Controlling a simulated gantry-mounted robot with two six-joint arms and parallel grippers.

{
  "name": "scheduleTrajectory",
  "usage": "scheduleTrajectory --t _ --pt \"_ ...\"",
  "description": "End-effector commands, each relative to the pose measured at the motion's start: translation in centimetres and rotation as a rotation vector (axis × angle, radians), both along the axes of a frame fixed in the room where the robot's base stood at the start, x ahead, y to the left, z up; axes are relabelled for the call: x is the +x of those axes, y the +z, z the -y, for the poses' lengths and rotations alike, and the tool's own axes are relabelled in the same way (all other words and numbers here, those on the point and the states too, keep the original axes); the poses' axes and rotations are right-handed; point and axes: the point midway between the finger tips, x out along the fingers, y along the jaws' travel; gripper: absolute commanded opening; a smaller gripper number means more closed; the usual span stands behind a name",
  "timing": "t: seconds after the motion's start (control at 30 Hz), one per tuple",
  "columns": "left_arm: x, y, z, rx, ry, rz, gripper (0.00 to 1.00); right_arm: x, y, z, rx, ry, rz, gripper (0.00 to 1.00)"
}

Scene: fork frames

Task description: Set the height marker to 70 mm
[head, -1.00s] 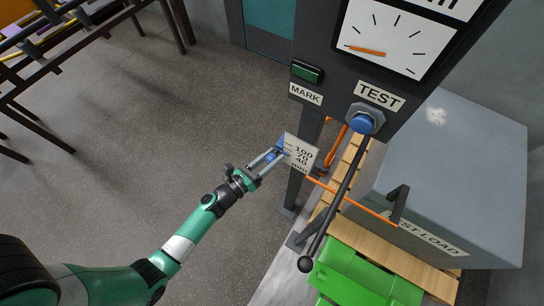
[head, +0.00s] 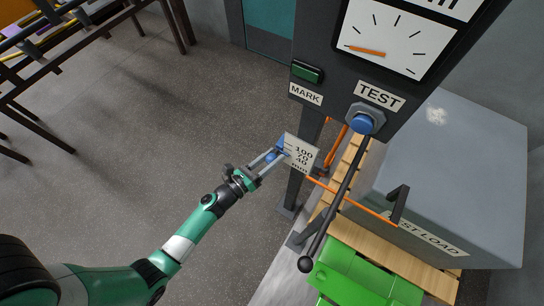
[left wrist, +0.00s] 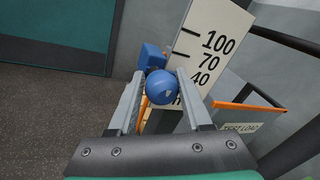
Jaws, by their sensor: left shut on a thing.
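The height marker is a blue block (left wrist: 151,57) with a round blue knob (left wrist: 162,87) in front, at the left edge of a white scale plate (left wrist: 215,43) marked 100, 70, 40 and mm. In the left wrist view the block appears close to the 70 line, but the angle hides the exact reading. My left gripper (left wrist: 157,92) is shut on the knob, one finger on each side. In the head view the gripper (head: 273,158) reaches the scale plate (head: 301,153) from the lower left and partly hides the marker. My right gripper is out of view.
A green MARK button (head: 307,72) and a blue TEST button (head: 362,123) sit on the dark post above the plate. A dial (head: 397,40) is higher up. A black-knobbed lever (head: 306,264), orange bars and the grey test load (head: 450,180) stand right.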

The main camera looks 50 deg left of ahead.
Motion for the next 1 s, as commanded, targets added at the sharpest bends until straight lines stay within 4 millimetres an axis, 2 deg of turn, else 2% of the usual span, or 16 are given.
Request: scheduleTrajectory --t 0.1,0.3,0.6,0.63,0.7,0.77,1.0 --pt "0.1 0.7 0.2 0.003 -0.007 0.006 0.00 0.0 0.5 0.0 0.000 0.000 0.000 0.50" --pt "0.0 3.5 0.2 0.001 -0.008 0.006 0.00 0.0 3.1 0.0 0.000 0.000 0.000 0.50" --pt "0.1 3.2 0.2 0.002 -0.007 0.006 0.00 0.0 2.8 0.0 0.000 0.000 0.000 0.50" --pt "0.1 3.2 0.2 0.002 -0.007 0.006 0.53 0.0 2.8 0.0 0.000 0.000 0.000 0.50" --pt "0.0 3.2 0.2 0.002 -0.007 0.006 0.65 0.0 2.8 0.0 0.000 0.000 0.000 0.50" --pt "0.0 3.2 0.2 0.002 -0.006 0.005 0.74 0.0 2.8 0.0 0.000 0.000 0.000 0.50" --pt "0.0 3.1 0.1 0.001 -0.002 0.002 0.74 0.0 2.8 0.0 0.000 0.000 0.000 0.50"
